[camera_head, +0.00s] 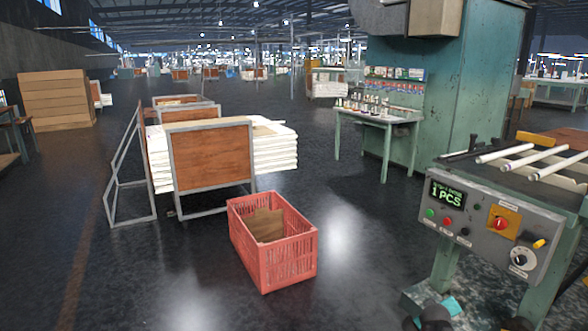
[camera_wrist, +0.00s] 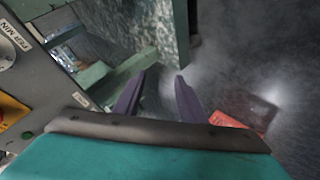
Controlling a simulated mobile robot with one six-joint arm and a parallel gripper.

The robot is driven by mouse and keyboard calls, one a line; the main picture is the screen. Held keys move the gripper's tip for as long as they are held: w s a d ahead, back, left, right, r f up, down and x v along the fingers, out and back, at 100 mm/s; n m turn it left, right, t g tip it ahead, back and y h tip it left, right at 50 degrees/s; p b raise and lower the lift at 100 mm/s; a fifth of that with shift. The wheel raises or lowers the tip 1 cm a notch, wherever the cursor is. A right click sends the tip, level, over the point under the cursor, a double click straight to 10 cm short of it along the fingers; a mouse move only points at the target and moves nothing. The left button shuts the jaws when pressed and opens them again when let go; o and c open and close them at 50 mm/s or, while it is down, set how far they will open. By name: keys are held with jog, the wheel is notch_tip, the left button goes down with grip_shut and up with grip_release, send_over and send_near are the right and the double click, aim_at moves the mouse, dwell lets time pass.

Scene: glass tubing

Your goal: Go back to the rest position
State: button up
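My gripper (camera_wrist: 166,75) shows in the wrist view as two dark purple fingers, set apart, with nothing visible between them. They point toward the floor beside the green machine legs, and the red crate (camera_wrist: 240,107) lies beyond them to the right. In the head view, dark and teal parts of my arm show at the bottom right, below the control panel (camera_head: 490,225); the fingers cannot be made out there. White glass tubes (camera_head: 520,160) lie on the machine rack at the right, apart from my arm.
The red crate (camera_head: 245,240) with brown cardboard inside stands on the floor in the middle. A cart (camera_head: 210,157) with stacked white packs is behind it. A green table (camera_head: 375,118) with bottles stands further back. Open dark floor lies between the crate and the machine.

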jog(key=s+a+f+g+y+p, duration=0.25)
jog(key=s+a+f+p, duration=0.4)
jog(key=a, duration=0.35)
jog(key=s+a+f+g+y+p, duration=0.25)
jog(key=s+a+f+p, duration=0.35)
jog(key=a, duration=0.5)
jog(key=s+a+f+m+g+p, duration=0.1)
jog(key=s+a+g, duration=0.3)
jog(key=s, duration=0.9)
jog(key=s+a+f+m+g+y+p, duration=0.1)
jog(key=s+a+f+g+p, duration=0.2)
jog(key=s+a, duration=0.4)
jog(key=s+f+g, duration=0.1)
jog(key=s, duration=0.4)
jog(key=shift+s+m+g+y, duration=0.3)
jog(key=shift+s+m+g, duration=0.05)
jog(key=shift+m+g, duration=0.05)
jog(key=shift+c, duration=0.7)
